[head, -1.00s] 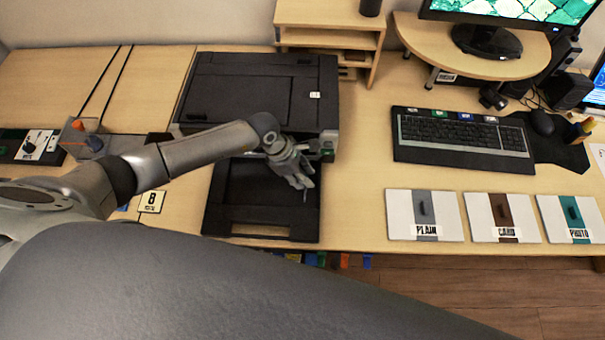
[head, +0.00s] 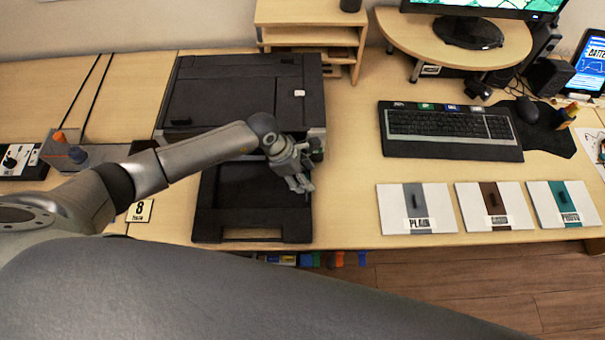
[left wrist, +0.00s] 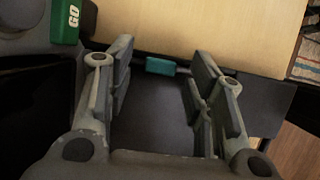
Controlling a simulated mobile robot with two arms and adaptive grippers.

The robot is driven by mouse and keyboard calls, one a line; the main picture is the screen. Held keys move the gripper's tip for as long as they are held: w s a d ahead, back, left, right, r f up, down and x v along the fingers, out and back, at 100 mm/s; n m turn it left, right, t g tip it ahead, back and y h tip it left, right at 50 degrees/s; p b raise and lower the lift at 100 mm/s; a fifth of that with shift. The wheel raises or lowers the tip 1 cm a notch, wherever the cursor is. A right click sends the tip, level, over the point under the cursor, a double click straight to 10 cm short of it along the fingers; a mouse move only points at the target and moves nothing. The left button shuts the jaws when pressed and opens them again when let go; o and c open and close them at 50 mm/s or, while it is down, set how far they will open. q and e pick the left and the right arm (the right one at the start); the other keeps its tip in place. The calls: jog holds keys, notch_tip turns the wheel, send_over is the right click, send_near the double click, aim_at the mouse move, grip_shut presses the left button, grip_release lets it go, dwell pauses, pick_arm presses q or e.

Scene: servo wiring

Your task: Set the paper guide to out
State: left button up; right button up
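The dark printer (head: 235,90) stands on the desk with its black paper tray (head: 230,195) extending toward the front edge. In the left wrist view, a small teal tab (left wrist: 160,66), which looks like the paper guide, sits at the tray's edge. My left gripper (head: 303,184) is over the tray's right side in the head view. Its fingers (left wrist: 160,92) are apart in the left wrist view, with the teal tab beyond and between them, and nothing held. In the head view the gripper hides the tab. My right gripper is not in view.
A green GO button (left wrist: 66,22) is on the printer, left of the fingers. A keyboard (head: 450,132) and the PLAIN (head: 440,195), brown-striped (head: 470,205) and teal-striped (head: 540,205) cards lie to the right. Bare desk (head: 345,150) separates them from the tray.

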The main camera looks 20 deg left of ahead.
pick_arm(q)
jog(key=v, duration=1.2)
jog(key=shift+f, duration=0.1)
dwell(0.4)
